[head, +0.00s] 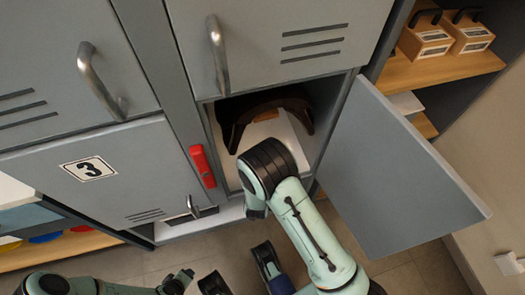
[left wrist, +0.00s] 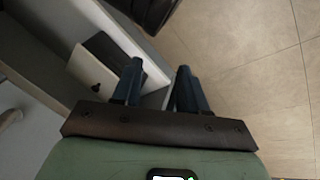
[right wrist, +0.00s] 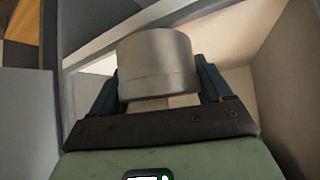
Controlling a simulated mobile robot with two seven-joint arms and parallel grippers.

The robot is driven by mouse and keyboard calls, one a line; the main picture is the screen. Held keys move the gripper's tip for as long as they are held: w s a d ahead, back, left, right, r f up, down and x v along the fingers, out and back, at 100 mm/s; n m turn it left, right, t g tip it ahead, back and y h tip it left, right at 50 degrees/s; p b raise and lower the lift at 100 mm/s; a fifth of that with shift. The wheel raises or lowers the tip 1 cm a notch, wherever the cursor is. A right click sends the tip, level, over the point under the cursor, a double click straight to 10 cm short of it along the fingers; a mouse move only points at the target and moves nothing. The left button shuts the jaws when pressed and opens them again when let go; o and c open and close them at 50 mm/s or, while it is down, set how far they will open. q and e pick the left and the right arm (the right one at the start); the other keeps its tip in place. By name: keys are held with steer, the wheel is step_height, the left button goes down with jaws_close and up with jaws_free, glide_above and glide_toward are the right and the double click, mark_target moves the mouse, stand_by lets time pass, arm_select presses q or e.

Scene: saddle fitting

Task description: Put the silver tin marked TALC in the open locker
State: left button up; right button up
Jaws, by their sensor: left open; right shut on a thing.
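The silver tin (right wrist: 157,62) is between the fingers of my right gripper (right wrist: 158,92) in the right wrist view, with pale walls around it. No TALC marking shows on the side I see. In the head view my right arm reaches into the open locker (head: 311,150), and its wrist hides the gripper and the tin. The locker's grey door (head: 395,175) is swung open to the right. My left gripper (head: 240,272) is open and empty, low in front of the lockers; its spread fingers show in the left wrist view (left wrist: 158,82).
A dark brown arched saddle-like thing (head: 262,103) is at the back of the open locker. A red handle (head: 202,166) is on the post to its left. Wooden boxes (head: 425,38) stand on a shelf at upper right. Floor tiles are clear below.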

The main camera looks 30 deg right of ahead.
steer(key=w+d+b, duration=0.1)
steer(key=w+d, duration=0.1)
steer(key=w, duration=0.2)
steer(key=w+d, duration=0.3)
steer(key=w+d+b, duration=0.1)
steer(key=w+d, duration=0.2)
steer(key=w, duration=0.1)
steer(key=shift+w+d+b, duration=0.2)
steer(key=shift+w+b, duration=0.15)
step_height(320, 180, down, 3)
steer(key=shift+f+b, duration=0.2)
steer(key=shift+b, duration=0.7)
arm_select(q)
steer(key=s+a+f+g, duration=0.1)
steer(key=s+f+g, duration=0.2)
steer(key=s+f, duration=0.4)
steer(key=shift+s+a+f+n, duration=0.15)
steer(key=shift+s+f+n, duration=0.15)
steer(key=shift+s, duration=0.55)
steer(key=shift+s, duration=0.1)
arm_select(e)
steer(key=shift+f, duration=0.2)
steer(key=o, duration=1.2)
steer(key=shift+r, duration=0.1)
